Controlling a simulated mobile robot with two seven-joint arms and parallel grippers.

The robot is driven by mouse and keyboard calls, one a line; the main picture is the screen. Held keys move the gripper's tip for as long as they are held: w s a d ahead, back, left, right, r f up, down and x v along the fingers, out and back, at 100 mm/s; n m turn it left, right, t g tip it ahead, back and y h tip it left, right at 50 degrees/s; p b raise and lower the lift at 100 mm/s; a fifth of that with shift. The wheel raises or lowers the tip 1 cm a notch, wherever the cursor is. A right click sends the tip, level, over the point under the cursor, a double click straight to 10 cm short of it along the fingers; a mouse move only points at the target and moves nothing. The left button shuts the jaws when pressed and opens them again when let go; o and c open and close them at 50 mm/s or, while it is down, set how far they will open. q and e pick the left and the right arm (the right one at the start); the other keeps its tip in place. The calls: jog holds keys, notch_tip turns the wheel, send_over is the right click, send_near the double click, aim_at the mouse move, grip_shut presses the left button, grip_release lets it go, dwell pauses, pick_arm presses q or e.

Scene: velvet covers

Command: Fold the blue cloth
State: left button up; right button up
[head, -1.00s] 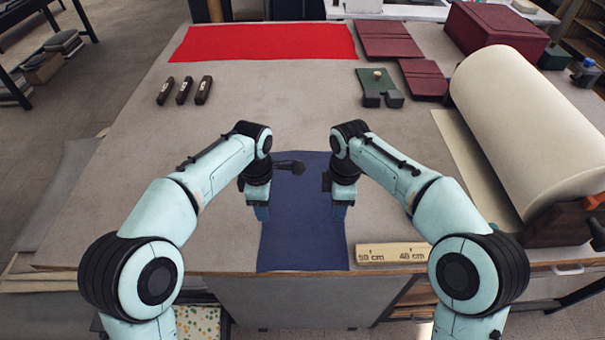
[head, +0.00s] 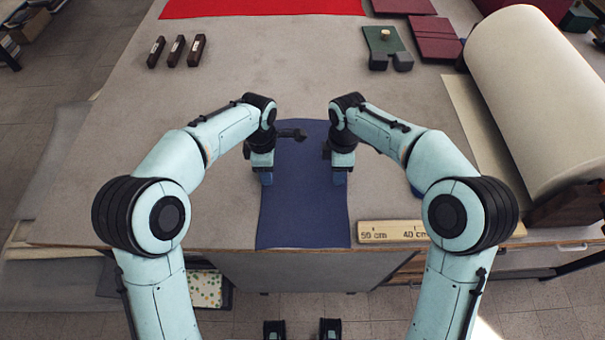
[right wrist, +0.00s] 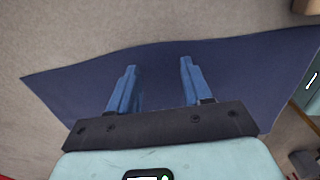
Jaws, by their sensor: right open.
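The blue cloth (head: 303,205) lies flat along the front middle of the table, its near end at the front edge. My left gripper (head: 266,178) points down at the cloth's left edge in the head view; its jaw gap cannot be made out. My right gripper (head: 340,178) points down at the cloth's right edge. In the right wrist view, the right gripper (right wrist: 158,66) has its two blue fingers apart with nothing held between them. The cloth (right wrist: 250,75) spreads beneath them there. Whether either gripper touches the cloth is unclear.
A ruler (head: 390,233) lies right of the cloth near the front edge. Three dark blocks (head: 175,50), a green piece (head: 388,50) and a red cloth (head: 260,8) lie farther back. Bare table lies left of the cloth.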

pick_arm(q)
jog(key=shift+f, duration=0.15)
pick_arm(e)
jog(key=shift+f, duration=0.15)
pick_arm(q)
jog(key=shift+f, duration=0.25)
pick_arm(e)
jog(key=shift+f, duration=0.2)
pick_arm(q)
jog(key=shift+s+r, duration=0.1)
jog(key=c, duration=0.4)
pick_arm(e)
jog(key=shift+s, duration=0.1)
jog(key=c, duration=0.4)
pick_arm(q)
grip_shut()
pick_arm(e)
grip_shut()
